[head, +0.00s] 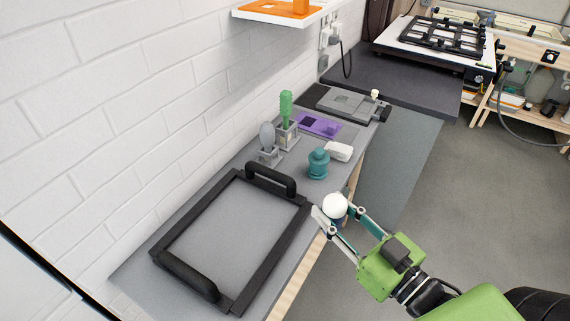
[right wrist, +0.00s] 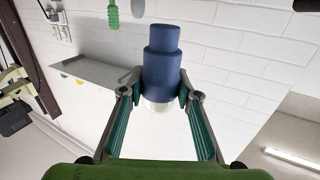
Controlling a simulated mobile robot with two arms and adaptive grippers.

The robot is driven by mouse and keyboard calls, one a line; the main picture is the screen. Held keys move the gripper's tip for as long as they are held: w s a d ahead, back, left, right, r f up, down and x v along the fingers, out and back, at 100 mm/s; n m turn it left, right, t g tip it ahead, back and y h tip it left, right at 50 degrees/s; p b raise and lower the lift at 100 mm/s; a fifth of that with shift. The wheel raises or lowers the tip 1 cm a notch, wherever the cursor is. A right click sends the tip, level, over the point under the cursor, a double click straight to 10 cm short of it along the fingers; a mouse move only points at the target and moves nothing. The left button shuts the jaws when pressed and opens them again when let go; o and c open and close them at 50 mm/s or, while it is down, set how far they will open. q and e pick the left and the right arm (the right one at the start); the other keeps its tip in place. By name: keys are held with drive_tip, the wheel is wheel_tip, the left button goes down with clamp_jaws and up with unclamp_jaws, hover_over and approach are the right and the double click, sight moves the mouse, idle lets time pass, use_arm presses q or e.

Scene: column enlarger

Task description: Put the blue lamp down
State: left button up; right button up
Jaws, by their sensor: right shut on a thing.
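The blue lamp has a white round bulb and a stepped blue body. In the head view its bulb (head: 335,205) shows on top, with a little blue below it. In the right wrist view its blue body (right wrist: 162,65) sits between the fingertips, and the bulb is partly seen toward the palm. My right gripper (head: 334,210) is shut on the lamp, beside the front edge of the grey bench (head: 290,178). It also shows in the right wrist view (right wrist: 160,94). The lamp's lower end is hidden in the head view. My left gripper is not in view.
A black frame with two handles (head: 173,225) covers the near bench. A brick wall borders the bench.

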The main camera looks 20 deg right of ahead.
drive_tip(key=shift+w+d+r+y, duration=0.15)
drive_tip(key=shift+r+y, duration=0.15)
drive_tip(key=shift+r, duration=0.15)
drive_tip(key=shift+w, duration=0.1)
drive_tip(key=w+a+f, duration=0.3)
drive_tip(key=f, duration=0.1)
drive_tip(key=w+a+f, duration=0.3)
drive_tip(key=w+f, duration=0.1)
drive_tip(key=w+a+f, duration=0.3)
drive_tip(key=f, duration=0.1)
drive_tip(key=shift+w+f, duration=0.15)
drive_tip(key=shift+w, duration=0.05)
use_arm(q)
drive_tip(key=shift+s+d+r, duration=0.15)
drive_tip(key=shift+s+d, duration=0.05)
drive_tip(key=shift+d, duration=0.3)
use_arm(e)
drive_tip(key=shift+f, duration=0.15)
